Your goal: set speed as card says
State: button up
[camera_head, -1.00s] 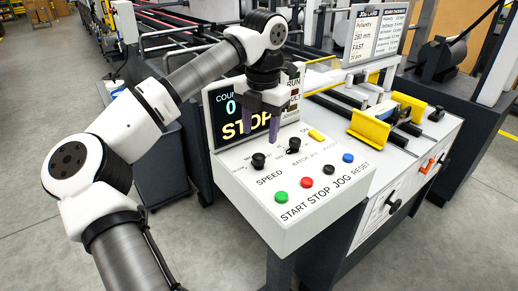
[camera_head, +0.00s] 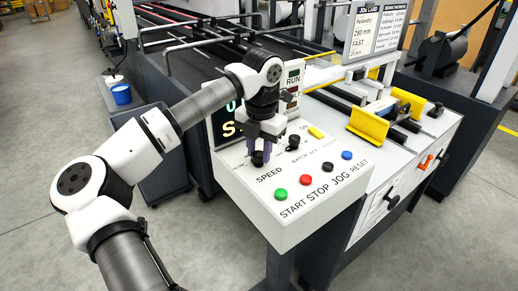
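The job card (camera_head: 362,36) stands at the back right and reads "FAST" under "280 mm". The black SPEED knob (camera_head: 256,160) sits on the white sloped control panel (camera_head: 268,204), above the word SPEED. My gripper (camera_head: 262,152) points down right at this knob, and its fingers partly hide it. Whether the fingers touch the knob, and the gap between them, cannot be made out. The knob's pointer and scale marks are too small or covered to read.
The BATCH knob (camera_head: 293,142) is close on the right, with a yellow switch (camera_head: 316,132) beyond it. Green, red, black and blue buttons line the panel's front. The display (camera_head: 228,118) behind is partly hidden by my arm.

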jog(key=c, duration=0.3)
jog(key=shift+c, duration=0.2)
jog(key=m+b, duration=0.2)
jog(key=m, duration=0.1)
jog(key=shift+f+m, duration=0.1)
jog(key=shift+m, duration=0.2)
jog(key=m+b, duration=0.1)
jog(key=m, duration=0.3)
jog(key=shift+m, duration=0.3)
jog(key=shift+a+m+h, duration=0.1)
jog(key=shift+m+h, duration=0.2)
jog(key=shift+m, duration=1.5)
jog(key=o, duration=1)
jog(key=shift+c, duration=0.2)
